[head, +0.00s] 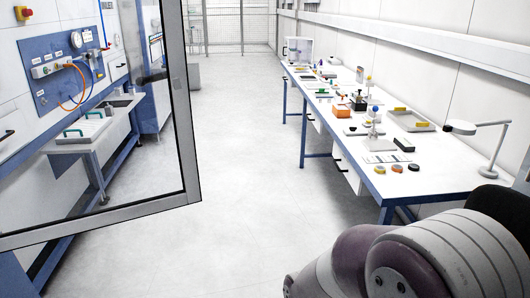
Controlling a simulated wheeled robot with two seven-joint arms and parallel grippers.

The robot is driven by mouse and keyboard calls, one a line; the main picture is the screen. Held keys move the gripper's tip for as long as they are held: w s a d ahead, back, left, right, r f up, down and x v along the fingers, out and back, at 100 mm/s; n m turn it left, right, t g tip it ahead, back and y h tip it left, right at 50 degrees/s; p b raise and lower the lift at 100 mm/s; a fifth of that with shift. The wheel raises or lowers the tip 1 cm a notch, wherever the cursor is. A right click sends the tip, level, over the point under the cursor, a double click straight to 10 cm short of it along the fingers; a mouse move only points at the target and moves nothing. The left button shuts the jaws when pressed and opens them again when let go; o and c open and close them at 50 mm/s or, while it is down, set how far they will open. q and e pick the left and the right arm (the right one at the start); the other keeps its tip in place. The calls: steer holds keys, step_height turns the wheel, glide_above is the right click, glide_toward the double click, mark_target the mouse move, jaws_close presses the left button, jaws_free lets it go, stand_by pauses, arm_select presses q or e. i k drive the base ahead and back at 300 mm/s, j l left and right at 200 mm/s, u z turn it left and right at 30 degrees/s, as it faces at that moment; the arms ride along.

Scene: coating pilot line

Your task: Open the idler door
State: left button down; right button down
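A grey-framed door with a clear pane (183,125) fills the left of the head view. It stands out from the left side, with its lower corner over the floor. A dark handle (153,78) shows near its free edge. No label on it can be read, so I cannot tell for sure that it is the idler door. Its hinge side is cut off by the picture. Neither of my grippers is in view; only part of my arm shows at the bottom right.
Through the pane I see a blue panel (45,52) with a gauge and orange hose, and a white bench (85,142) with blue legs. A long white table (440,170) with many small items and a lamp (490,160) stands right. The floor between is clear.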

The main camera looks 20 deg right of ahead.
mark_target(171, 12)
steer(key=i+l+z, duration=0.3)
steer(key=i, duration=0.25)
steer(key=i+l+z, duration=0.3)
steer(key=i, duration=0.3)
steer(key=i+j+z, duration=0.1)
steer(key=i+z, duration=0.2)
steer(key=i, duration=0.25)
steer(key=i+l+u, duration=0.1)
steer(key=i+u, duration=0.3)
steer(key=i, duration=0.15)
steer(key=i+l+u, duration=0.4)
steer(key=i, duration=0.15)
steer(key=i+l+u, duration=0.85)
steer(key=i+l, duration=0.05)
